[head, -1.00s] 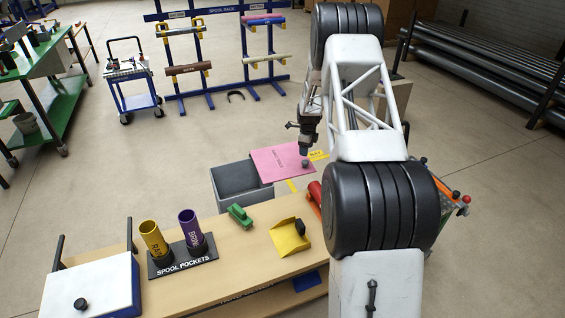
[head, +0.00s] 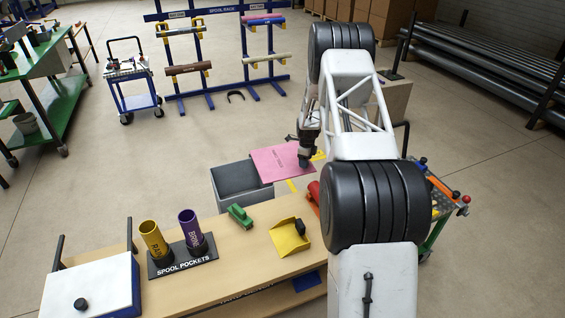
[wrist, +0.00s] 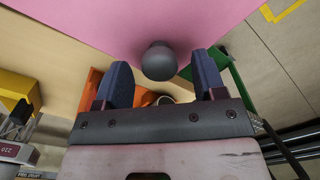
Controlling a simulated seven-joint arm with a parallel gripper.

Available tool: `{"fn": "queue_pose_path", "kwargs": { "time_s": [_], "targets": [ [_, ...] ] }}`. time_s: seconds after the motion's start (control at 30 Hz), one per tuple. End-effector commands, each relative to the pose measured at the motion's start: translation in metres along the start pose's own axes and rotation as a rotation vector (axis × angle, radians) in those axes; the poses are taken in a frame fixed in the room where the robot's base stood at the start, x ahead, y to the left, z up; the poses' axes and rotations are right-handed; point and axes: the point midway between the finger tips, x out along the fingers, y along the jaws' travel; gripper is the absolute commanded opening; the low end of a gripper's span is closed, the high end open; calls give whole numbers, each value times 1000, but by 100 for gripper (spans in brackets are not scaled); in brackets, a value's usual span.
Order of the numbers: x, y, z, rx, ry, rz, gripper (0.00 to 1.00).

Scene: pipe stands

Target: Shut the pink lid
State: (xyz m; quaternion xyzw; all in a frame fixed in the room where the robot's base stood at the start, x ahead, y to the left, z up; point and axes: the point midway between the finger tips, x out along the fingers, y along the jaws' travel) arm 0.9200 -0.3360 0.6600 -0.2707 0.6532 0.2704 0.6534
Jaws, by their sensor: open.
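The pink lid (head: 277,160) lies flat beside and over the right side of a grey box (head: 236,184) in the head view. The box's left part is uncovered. In the wrist view the lid (wrist: 100,22) fills the top, with its round dark grey knob (wrist: 159,61) near its edge. My gripper (wrist: 162,82) is open, its two blue-grey fingers on either side of the knob. I cannot tell whether they touch it. In the head view my gripper (head: 304,163) is at the lid's right end and hides the knob.
A wooden bench stands in front, with a yellow tube (head: 153,239) and a purple tube (head: 190,230) in a dark holder. A green object (head: 239,216), a yellow tray (head: 289,237) and a red cylinder (head: 314,191) are near the box. Open floor lies behind the lid.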

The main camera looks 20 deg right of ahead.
Motion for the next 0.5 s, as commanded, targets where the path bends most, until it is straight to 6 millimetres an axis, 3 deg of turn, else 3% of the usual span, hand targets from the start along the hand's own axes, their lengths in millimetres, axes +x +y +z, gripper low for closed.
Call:
{"fn": "queue_pose_path", "kwargs": {
  "time_s": [0.17, 0.4, 0.5],
  "targets": [
    [0, 0, 0, 0, 0, 0, 64],
    [0, 0, 0, 0, 0, 0, 29],
    [0, 0, 0, 0, 0, 0, 29]
  ]
}}
